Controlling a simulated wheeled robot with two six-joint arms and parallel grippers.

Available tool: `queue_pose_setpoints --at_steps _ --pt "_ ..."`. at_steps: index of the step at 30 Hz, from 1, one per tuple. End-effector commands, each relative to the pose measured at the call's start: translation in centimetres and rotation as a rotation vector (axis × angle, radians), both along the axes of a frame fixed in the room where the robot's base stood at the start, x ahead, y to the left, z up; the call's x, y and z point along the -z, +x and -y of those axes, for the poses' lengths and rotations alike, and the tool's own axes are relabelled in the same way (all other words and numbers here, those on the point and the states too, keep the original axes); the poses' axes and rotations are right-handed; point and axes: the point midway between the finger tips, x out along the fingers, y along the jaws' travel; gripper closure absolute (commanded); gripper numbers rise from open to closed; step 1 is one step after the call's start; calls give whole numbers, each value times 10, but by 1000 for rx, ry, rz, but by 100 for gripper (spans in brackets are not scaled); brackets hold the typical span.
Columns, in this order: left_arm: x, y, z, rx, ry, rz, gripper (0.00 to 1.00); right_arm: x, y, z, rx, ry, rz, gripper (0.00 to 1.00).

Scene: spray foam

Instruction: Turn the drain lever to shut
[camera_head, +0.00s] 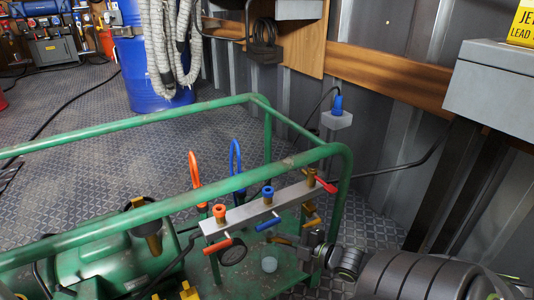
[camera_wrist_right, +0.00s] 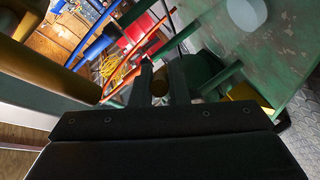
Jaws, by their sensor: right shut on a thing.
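A grey manifold bar (camera_head: 250,207) is fixed inside the green frame in the head view. It carries an orange lever (camera_head: 217,245), a blue lever (camera_head: 267,224) and a red lever (camera_head: 326,185) at its right end. A brass-yellow part (camera_head: 312,221), seemingly the drain lever, hangs below the right end. My right gripper (camera_head: 308,246) is just below it, its fingertips partly hidden. The lever's exact angle is unclear. My left gripper is out of view.
The green tube frame (camera_head: 342,200) runs close beside my right arm. Orange (camera_head: 193,168) and blue (camera_head: 235,160) hoses rise behind the manifold. A grey box (camera_head: 490,85) stands on the right.

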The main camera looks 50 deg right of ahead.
Motion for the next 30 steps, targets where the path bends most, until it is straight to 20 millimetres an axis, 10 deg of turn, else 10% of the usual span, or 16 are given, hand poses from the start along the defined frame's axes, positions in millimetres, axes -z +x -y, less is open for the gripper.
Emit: queue_pose_setpoints --at_steps 10,13,30 --pt "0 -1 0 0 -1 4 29 2 -4 2 1 -2 -5 100" --pt "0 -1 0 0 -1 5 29 2 -4 2 1 -2 -4 77" --pt "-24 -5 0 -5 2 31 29 -11 -35 5 0 -1 -3 77"
